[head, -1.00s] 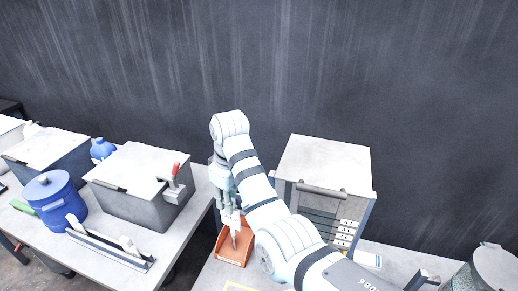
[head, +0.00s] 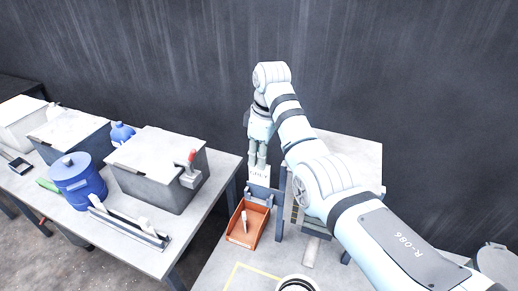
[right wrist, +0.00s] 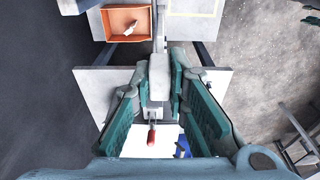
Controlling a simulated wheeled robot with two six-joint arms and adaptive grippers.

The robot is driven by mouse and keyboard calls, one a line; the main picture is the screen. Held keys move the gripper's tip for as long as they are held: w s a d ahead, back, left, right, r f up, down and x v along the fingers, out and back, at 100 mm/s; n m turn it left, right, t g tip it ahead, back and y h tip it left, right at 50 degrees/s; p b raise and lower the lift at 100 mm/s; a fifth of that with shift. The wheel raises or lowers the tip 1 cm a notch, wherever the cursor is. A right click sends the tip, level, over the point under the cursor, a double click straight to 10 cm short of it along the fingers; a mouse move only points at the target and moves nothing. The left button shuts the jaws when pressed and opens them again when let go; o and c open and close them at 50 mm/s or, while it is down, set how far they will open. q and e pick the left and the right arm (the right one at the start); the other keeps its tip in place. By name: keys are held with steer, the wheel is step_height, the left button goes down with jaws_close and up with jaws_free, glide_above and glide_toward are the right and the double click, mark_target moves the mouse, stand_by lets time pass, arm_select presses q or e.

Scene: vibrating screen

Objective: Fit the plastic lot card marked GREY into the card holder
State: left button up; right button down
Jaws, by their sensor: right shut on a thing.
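My right gripper (head: 258,166) is shut on a white card (head: 259,173) with dark lettering that looks like GREY. It holds the card upright, fingers pointing down, just behind the orange tray (head: 262,227). In the right wrist view the card (right wrist: 158,72) shows as a pale piece between the green finger pads of the gripper (right wrist: 160,70). A blue-grey bracket (head: 264,194) stands just below the card behind the tray; I cannot tell whether it is the card holder or whether the card touches it. My left gripper is not in view.
A small pale piece (head: 245,221) lies in the tray. A pale cabinet (head: 345,160) stands behind my right arm.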

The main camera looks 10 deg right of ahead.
mark_target(258, 184)
steer(key=shift+f, duration=1.05)
steer(key=shift+r+p, duration=0.1)
steer(key=shift+p, duration=0.55)
steer(key=shift+f+b, duration=0.45)
steer(key=shift+f, duration=2.15)
steer(key=c, duration=1.5)
jaws_free()
steer(key=shift+r, duration=0.1)
